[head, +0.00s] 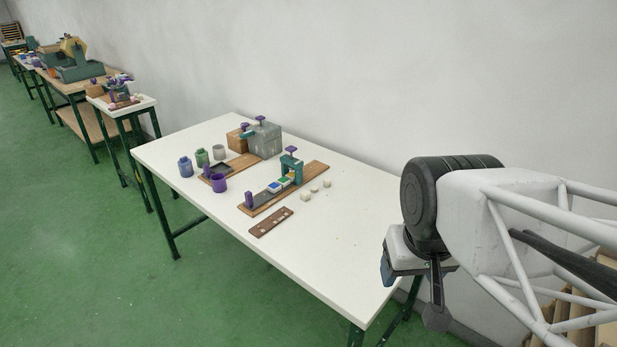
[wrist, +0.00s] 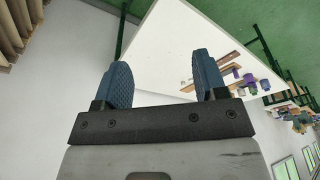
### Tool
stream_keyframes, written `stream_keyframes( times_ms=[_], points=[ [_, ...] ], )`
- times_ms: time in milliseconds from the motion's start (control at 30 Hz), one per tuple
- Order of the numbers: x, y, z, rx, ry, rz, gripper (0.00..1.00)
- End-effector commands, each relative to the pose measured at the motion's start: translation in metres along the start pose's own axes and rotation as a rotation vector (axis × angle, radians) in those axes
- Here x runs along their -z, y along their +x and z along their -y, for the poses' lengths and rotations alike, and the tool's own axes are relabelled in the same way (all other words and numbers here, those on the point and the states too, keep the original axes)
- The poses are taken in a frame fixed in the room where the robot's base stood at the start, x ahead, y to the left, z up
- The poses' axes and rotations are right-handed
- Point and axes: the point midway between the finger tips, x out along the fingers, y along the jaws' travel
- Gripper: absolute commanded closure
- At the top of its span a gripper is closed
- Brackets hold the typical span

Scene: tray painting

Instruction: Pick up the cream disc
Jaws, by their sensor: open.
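Several small cream pieces (head: 305,196) lie on the white table (head: 335,245), right of the wooden board with the green frame. They are too small for me to tell which is a disc. A dark brown strip (head: 271,222) in front of them also bears small pale pieces. My gripper (head: 388,272) is off the table's right end, well apart from the cream pieces. In the wrist view my gripper (wrist: 165,78) is open, with nothing between its blue fingers. The cream pieces cannot be made out clearly there.
A wooden board (head: 312,175) carries a green frame (head: 291,168) and blue and green blocks. Purple (head: 220,182), blue (head: 186,167) and green (head: 202,158) pots stand at the left. A grey box (head: 264,140) stands behind. The table's right part is clear.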

Motion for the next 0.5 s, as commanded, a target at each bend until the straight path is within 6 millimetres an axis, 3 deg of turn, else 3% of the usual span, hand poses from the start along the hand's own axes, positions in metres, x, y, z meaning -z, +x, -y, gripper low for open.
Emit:
stream_keyframes(
  times_ms=[267,500],
  points=[
    [0.005,-0.001,0.0,0.001,-0.01,0.002,0.35],
    [0.035,-0.004,0.002,0.007,-0.082,0.013,0.35]
  ],
)
